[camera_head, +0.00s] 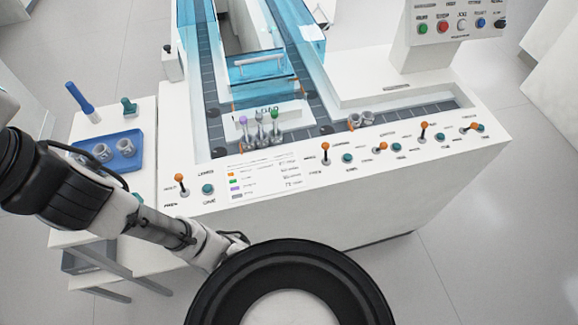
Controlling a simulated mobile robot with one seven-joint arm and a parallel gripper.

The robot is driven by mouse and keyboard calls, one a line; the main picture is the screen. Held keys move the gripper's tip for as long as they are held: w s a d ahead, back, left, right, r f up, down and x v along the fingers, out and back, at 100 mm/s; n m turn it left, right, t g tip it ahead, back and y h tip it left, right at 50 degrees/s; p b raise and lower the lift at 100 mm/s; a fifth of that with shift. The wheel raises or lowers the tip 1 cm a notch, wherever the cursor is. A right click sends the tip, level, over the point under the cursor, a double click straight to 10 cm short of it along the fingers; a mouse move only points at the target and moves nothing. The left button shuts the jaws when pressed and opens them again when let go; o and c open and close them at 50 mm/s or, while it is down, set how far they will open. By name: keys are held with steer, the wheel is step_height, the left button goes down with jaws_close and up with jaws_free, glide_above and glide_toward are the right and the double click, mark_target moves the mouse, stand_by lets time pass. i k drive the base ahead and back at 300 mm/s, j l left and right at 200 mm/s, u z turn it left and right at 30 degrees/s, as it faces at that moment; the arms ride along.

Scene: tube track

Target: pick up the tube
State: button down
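Two holders (360,119) sit farther right on the track, seemingly without tubes.
The white machine (370,180) has several orange-tipped levers (325,148) and green knobs along its front. Blue clear covers (258,68) stand over the track behind the tubes.

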mark_target(243, 120)
steer(key=u, duration=1.3)
steer(key=l+u, duration=0.35)
steer(key=l, duration=1.4)
steer(key=k, duration=0.05)
